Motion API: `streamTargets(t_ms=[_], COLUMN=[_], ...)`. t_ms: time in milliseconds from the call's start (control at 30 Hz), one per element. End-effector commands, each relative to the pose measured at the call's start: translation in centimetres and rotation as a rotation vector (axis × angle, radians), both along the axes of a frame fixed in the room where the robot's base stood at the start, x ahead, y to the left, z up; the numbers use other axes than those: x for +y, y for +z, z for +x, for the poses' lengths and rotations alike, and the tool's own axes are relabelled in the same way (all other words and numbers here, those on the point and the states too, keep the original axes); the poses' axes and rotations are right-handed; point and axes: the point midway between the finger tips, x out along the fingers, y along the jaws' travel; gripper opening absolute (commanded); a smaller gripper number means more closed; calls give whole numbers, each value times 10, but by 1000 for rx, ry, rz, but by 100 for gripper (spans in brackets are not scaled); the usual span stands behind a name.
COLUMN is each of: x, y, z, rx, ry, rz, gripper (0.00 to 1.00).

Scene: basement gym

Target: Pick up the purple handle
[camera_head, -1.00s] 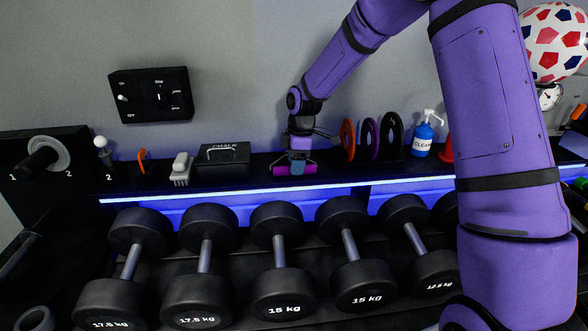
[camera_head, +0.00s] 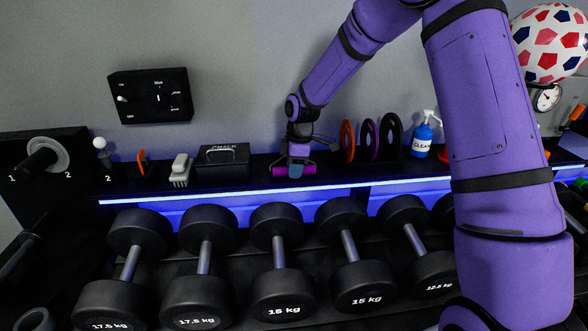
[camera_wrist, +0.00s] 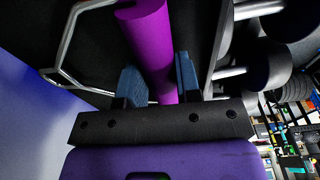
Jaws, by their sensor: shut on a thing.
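The purple handle (camera_head: 281,171) is a short bright cylinder at the shelf in the head view, with my gripper's fingers across its middle. In the wrist view the handle (camera_wrist: 150,38) runs lengthwise between the two blue finger pads. My gripper (camera_head: 295,170) points down and is shut on the handle; it also shows in the wrist view (camera_wrist: 160,82). A bent grey metal frame (camera_wrist: 66,42) is beside the handle in the wrist view. Whether the handle touches the shelf is hard to tell.
The black shelf (camera_head: 240,183) carries a chalk box (camera_head: 222,154) and a brush (camera_head: 181,170) to the left. Ring plates (camera_head: 347,140) and a blue spray bottle (camera_head: 422,138) stand to the right. Several dumbbells (camera_head: 278,225) lie in front, below the shelf.

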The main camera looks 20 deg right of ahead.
Motion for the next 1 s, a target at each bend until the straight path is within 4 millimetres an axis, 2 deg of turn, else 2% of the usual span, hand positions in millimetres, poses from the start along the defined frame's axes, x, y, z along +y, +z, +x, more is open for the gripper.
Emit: streamTargets(t_ms=[167, 367, 1000], x=[0, 0, -55], y=[11, 37, 47], z=[1, 1, -113], rx=[-3, -5, -2], ry=[0, -1, -3], rz=[-1, 0, 0], gripper=[0, 0, 0])
